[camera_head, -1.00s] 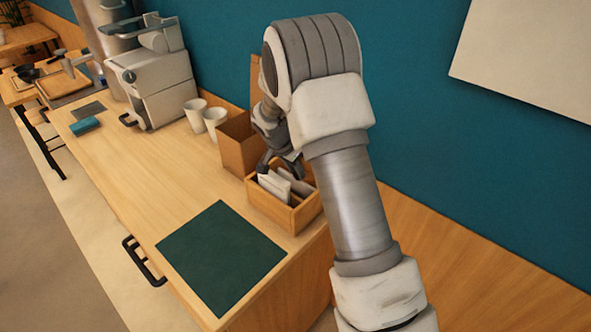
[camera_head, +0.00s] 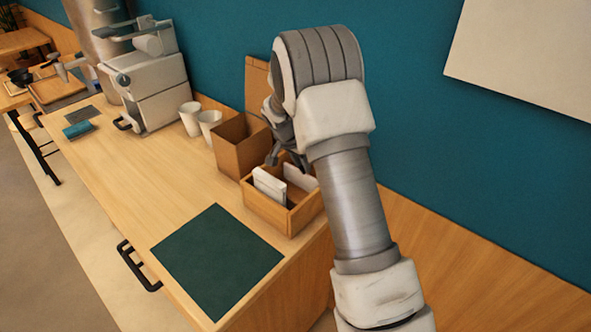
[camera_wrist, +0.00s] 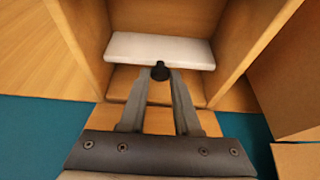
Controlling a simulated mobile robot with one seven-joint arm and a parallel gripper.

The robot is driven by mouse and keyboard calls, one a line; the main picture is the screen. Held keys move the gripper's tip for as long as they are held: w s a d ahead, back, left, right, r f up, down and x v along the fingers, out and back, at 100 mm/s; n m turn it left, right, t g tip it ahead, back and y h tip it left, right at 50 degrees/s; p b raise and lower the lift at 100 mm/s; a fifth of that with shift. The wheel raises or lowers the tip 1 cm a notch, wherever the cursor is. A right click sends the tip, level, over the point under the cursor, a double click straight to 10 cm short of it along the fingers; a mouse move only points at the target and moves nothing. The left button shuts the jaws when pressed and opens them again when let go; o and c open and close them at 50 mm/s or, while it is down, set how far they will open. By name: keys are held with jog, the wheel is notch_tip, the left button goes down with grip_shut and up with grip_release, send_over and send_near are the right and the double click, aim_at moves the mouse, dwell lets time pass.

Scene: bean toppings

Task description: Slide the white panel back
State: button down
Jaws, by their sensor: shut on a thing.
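Two white panels stand upright and apart in a small open wooden box. In the head view, one panel (camera_head: 269,186) is by the box's left side and the other white panel (camera_head: 300,177) is farther back by the right side. The wooden box (camera_head: 275,217) sits at the counter's right end. My gripper (camera_head: 285,160) reaches down over it, partly hidden by my arm. In the wrist view, my gripper (camera_wrist: 160,72) has its fingertips together at the edge of a white panel (camera_wrist: 160,48). The exact grip is hard to see.
A taller wooden box (camera_head: 236,152) stands right beside the panel box. Two white cups (camera_head: 200,118) and a coffee machine (camera_head: 148,90) are farther left. A dark green mat (camera_head: 217,262) lies in front. The teal wall (camera_head: 420,130) is close behind.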

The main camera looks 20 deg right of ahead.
jog(key=c, duration=0.6)
grip_release()
jog(key=v, duration=1.7)
jog(key=shift+s+a+r, duration=0.15)
jog(key=shift+a, duration=0.05)
jog(key=shift+r, duration=0.1)
